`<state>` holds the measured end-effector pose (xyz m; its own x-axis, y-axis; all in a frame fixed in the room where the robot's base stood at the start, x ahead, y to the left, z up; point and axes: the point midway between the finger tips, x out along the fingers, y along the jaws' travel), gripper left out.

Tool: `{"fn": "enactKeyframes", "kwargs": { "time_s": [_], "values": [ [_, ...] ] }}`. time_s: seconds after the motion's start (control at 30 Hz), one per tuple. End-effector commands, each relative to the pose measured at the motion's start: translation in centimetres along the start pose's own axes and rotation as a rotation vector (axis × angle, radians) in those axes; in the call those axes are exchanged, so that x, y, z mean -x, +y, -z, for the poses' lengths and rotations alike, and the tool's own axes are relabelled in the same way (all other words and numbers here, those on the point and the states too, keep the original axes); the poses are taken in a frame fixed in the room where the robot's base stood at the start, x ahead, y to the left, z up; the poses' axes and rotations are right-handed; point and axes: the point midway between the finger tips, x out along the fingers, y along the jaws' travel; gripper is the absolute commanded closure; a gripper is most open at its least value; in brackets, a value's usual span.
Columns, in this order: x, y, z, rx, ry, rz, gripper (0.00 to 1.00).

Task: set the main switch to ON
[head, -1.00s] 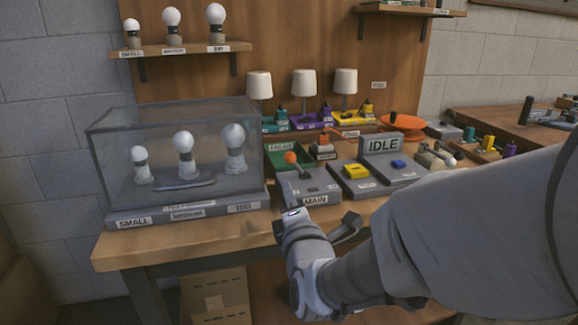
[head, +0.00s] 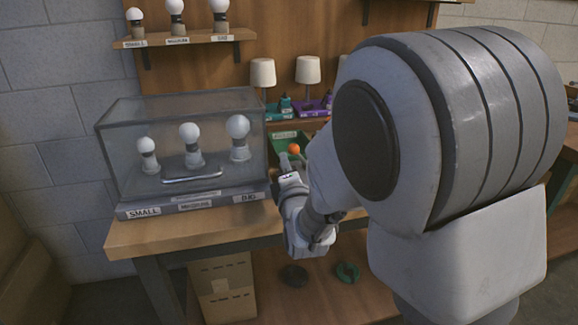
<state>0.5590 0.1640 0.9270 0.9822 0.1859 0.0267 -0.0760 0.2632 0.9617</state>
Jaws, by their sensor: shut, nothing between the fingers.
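The main switch shows only as its orange ball knob (head: 294,149) and a bit of its lever, in the middle of the head view. Its grey box and MAIN label are hidden behind my arm and gripper, so the ON and OFF marks cannot be read. My gripper (head: 286,164) is just below and in front of the knob, shut and empty. Whether it touches the lever cannot be told from this view.
A glass case (head: 182,145) with three bulbs stands left of my gripper on the workbench (head: 150,232). A green tray (head: 283,146) lies behind the knob. Lamps with white shades (head: 263,73) stand further back. My arm covers the bench's right side.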

Motion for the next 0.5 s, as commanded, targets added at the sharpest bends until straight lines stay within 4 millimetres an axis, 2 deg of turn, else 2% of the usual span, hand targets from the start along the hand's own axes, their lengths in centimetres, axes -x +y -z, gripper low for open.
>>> {"fn": "enactKeyframes", "kwargs": {
  "time_s": [0.17, 0.5],
  "values": [
    [-0.92, -0.02, -0.05, 0.000, -0.001, 0.000, 1.00],
    [-0.99, 0.03, -0.05, -0.001, -0.001, 0.000, 1.00]
  ]
}}
